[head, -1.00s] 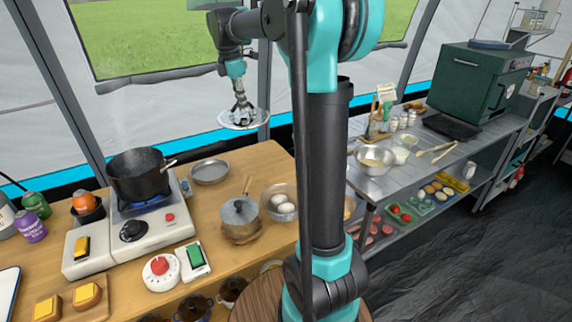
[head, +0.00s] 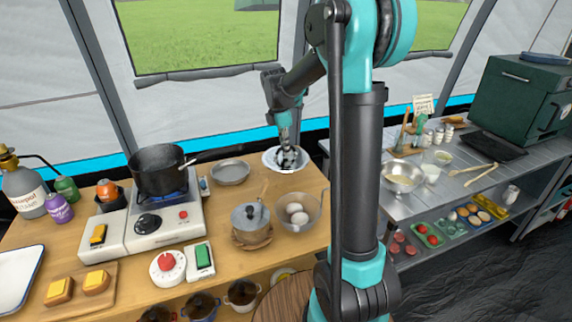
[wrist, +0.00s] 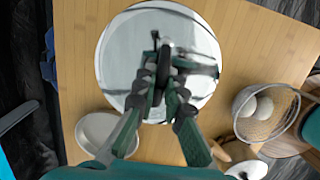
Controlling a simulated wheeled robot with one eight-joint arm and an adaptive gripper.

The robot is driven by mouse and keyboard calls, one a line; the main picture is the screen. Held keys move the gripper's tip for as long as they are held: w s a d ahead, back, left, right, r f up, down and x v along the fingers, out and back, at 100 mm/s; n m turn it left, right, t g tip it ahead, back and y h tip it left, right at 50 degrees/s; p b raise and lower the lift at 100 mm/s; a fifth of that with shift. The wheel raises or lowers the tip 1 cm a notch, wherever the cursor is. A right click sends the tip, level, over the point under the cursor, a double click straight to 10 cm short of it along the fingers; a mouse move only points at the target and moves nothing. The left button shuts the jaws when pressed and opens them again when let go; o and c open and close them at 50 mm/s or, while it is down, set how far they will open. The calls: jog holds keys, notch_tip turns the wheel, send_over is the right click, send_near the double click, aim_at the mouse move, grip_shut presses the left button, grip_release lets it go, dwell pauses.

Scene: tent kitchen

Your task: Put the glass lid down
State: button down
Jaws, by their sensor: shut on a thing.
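The glass lid (head: 300,162) is a round, pale disc with a light rim at the back right of the wooden table. My gripper (head: 286,152) is above its middle, shut on its dark knob. In the wrist view the lid (wrist: 118,65) lies flat-looking below my gripper (wrist: 165,82), over the wood, and the fingers hide its centre. I cannot tell whether its rim touches the tabletop.
A shallow grey pan (head: 230,172) is left of the lid. A bowl with eggs (head: 316,212) and a small lidded pot (head: 251,222) are in front. A black pan (head: 160,172) is on the lit stove. Some bare wood (wrist: 240,45) surrounds the lid.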

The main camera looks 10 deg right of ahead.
jog(key=shift+f, duration=3.45)
jog(key=c, duration=1.6)
grip_release()
jog(key=shift+f, duration=0.15)
jog(key=r, duration=0.4)
jog(key=a+r, duration=0.1)
jog(key=r, duration=0.7)
jog(key=shift+s+a+r, duration=0.1)
jog(key=shift+s+a, duration=0.1)
jog(key=shift+a, duration=0.2)
